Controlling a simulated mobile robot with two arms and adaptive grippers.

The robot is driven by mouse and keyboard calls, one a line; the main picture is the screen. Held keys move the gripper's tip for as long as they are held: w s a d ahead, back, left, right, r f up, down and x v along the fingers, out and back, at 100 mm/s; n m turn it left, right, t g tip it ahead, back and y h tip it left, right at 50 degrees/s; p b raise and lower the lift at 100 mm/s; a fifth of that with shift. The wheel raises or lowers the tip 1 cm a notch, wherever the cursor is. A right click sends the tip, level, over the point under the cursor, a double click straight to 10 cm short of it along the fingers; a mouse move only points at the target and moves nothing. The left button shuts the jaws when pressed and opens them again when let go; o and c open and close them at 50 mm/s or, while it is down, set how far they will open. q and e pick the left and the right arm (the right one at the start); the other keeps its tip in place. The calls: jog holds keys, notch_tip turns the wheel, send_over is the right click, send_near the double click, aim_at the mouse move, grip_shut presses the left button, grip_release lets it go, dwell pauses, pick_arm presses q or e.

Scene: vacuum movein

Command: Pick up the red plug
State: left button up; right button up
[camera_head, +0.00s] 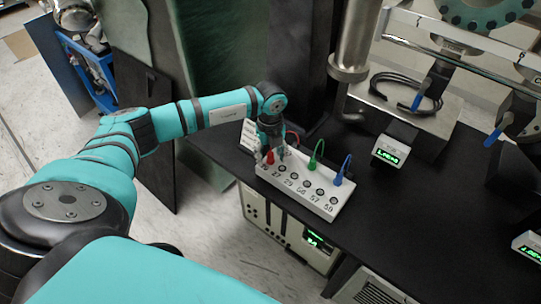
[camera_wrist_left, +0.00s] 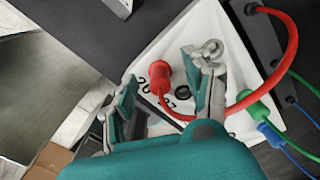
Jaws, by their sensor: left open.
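The red plug (camera_head: 270,157) stands at the left end of a white socket box (camera_head: 318,203) on the black bench. In the left wrist view the red plug (camera_wrist_left: 159,73) shows between the two fingers, with a red cable curving from it to the right. My left gripper (camera_head: 272,141) is over the left end of the box, close to the plug. In the wrist view its fingers (camera_wrist_left: 163,80) are spread apart, with nothing held between them. I cannot tell whether a finger touches the plug. My right gripper is out of view.
A green plug (camera_head: 316,155) and a blue plug (camera_head: 343,171) stand along the box's back edge. A metal pipe (camera_head: 356,45) rises behind. A small display (camera_head: 391,152) and a black cable coil (camera_head: 407,90) sit to the right.

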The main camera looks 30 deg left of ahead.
pick_arm(q)
grip_shut()
dwell(0.4)
